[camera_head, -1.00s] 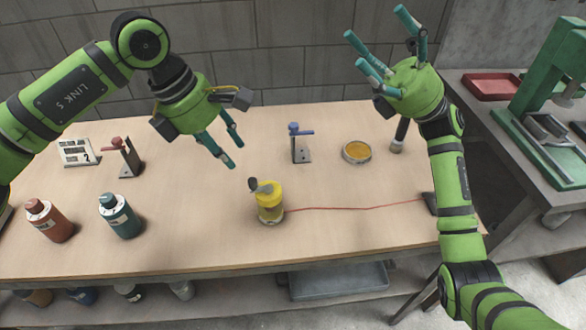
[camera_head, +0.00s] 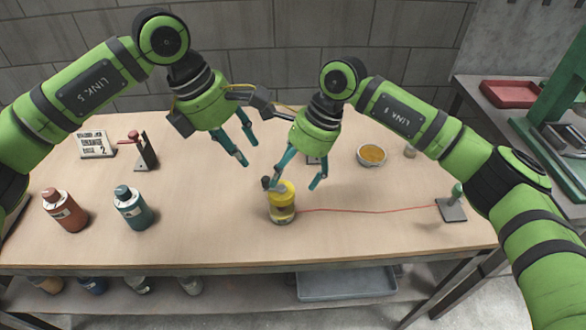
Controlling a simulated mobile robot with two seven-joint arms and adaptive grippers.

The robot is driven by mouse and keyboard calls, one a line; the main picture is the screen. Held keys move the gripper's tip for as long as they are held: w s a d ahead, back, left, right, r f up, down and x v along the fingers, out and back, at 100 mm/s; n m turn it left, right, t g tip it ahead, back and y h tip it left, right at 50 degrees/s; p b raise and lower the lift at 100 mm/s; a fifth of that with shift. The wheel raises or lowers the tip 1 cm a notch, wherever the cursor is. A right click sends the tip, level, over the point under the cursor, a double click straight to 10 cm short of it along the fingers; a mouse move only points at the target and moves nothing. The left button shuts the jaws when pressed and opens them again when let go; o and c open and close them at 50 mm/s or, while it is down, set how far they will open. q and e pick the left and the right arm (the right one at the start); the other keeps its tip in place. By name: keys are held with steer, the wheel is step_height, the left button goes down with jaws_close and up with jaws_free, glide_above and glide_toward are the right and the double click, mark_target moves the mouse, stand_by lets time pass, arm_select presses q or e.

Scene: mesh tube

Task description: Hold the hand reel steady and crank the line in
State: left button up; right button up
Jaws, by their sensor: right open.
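The hand reel (camera_head: 283,214) is a yellow-topped drum with a grey crank knob, upright near the middle of the table. A red line (camera_head: 370,211) runs from it to the right, to a dark plate with a green post (camera_head: 451,211). My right gripper (camera_head: 296,187) points down at the reel's top with its fingers spread and open. One fingertip is close to the crank knob; I cannot tell whether they touch. My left gripper (camera_head: 249,154) is open and empty, above the table to the left of and behind the reel.
A red bottle (camera_head: 66,213) and a teal bottle (camera_head: 132,209) stand at the left. A red-topped stand (camera_head: 144,155) and a sign (camera_head: 95,144) are behind them. An orange-filled dish (camera_head: 371,155) lies back right. A mostly hidden stand is behind my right gripper. The table front is clear.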

mark_target(284, 189)
steer(key=shift+x, duration=3.45)
steer(key=shift+d, duration=0.15)
